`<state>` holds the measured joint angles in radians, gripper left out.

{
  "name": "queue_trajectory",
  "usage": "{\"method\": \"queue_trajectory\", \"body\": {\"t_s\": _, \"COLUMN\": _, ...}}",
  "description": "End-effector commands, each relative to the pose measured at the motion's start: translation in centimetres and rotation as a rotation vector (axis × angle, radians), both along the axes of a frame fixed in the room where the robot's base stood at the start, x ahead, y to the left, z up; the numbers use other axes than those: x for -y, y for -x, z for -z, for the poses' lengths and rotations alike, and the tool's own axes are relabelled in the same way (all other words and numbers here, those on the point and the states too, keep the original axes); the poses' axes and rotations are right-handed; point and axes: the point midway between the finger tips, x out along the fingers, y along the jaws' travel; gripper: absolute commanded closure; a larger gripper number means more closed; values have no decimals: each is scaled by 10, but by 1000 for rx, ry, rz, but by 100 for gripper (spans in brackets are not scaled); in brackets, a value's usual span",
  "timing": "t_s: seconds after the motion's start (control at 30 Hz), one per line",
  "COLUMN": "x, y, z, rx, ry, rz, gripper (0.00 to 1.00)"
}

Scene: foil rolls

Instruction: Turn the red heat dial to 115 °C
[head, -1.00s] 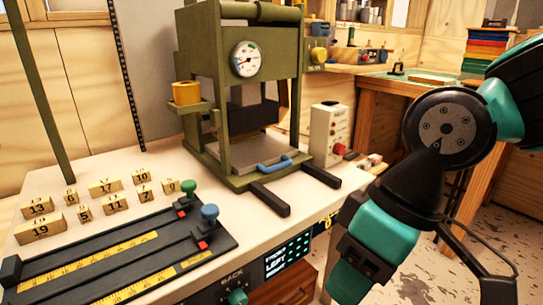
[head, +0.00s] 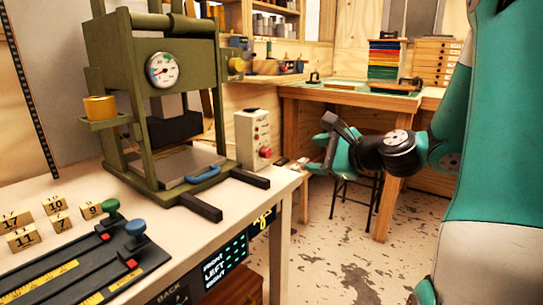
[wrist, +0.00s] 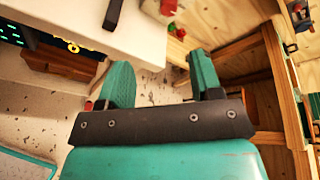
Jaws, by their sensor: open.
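The red heat dial (head: 265,153) is a small red knob low on the front of the white control box (head: 253,137), which stands on the bench right of the green press. My gripper (head: 324,142) is open and empty, to the right of the box and past the bench edge, apart from the dial. In the wrist view my gripper's two teal fingers (wrist: 154,78) are spread with floor between them. A red knob, likely the dial (wrist: 168,7), shows at the top edge there. The temperature markings are too small to read.
The green press (head: 155,100) with a round gauge (head: 161,70) stands on the white bench (head: 60,187). Numbered wooden blocks (head: 22,238) and sliding rails (head: 75,270) lie at left. A wooden table (head: 345,93) stands behind my gripper. Open floor lies right of the bench.

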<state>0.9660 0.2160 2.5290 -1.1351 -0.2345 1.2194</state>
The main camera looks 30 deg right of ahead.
Motion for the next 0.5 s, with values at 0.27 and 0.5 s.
{"method": "queue_trajectory", "body": {"t_s": 0.27, "x": 12, "y": -7, "z": -6, "rx": 15, "ry": -52, "rz": 46, "gripper": 41}}
{"method": "queue_trajectory", "body": {"t_s": 0.5, "x": 9, "y": -22, "z": -3, "rx": 10, "ry": -52, "rz": 46, "gripper": 41}}
